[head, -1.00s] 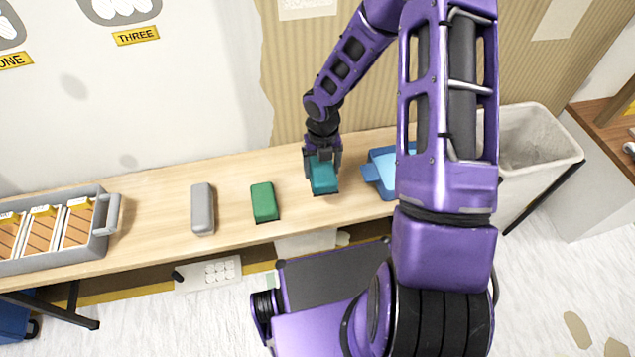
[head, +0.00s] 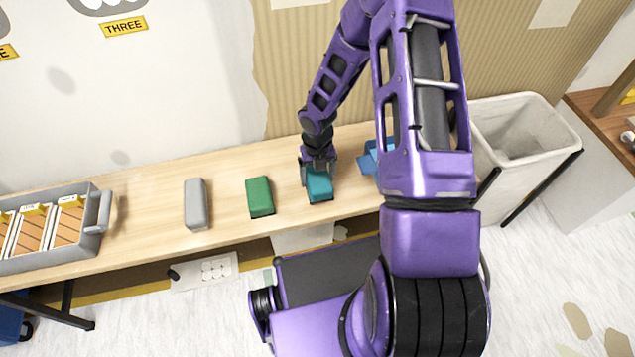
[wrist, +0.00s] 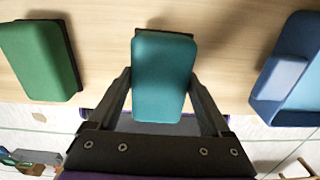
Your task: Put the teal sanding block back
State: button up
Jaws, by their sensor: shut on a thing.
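The teal sanding block (head: 319,184) is at the right part of the wooden table, between the green block and the blue tray. My gripper (head: 318,166) is over it from above, shut on it. In the wrist view the teal block (wrist: 164,78) sits between the two fingers of my gripper (wrist: 164,95), with a dark edge along its far side. The block is at or very near the tabletop; I cannot tell whether it touches.
A green block (head: 260,196) and a grey block (head: 196,204) lie to the left on the table (head: 150,190). A grey crate (head: 92,243) stands at the far left. A blue tray (head: 368,160) is close on the right, partly behind my arm. A white bin (head: 530,150) stands beyond.

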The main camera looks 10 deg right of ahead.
aim_at(317, 183)
jog(key=shift+f, duration=1.15)
jog(key=shift+c, duration=0.8)
jog(key=o, duration=1.4)
jog(key=shift+f, duration=0.1)
jog(key=shift+f+b, duration=0.25)
jog(key=shift+b, duration=0.1)
jog(key=r+p, duration=0.2)
jog(key=r, duration=0.7)
jog(key=r+p, duration=0.3)
jog(key=r, duration=0.5)
jog(key=shift+w+a+r, duration=0.15)
jog(key=shift+a+r, duration=0.05)
jog(key=shift+r, duration=0.2)
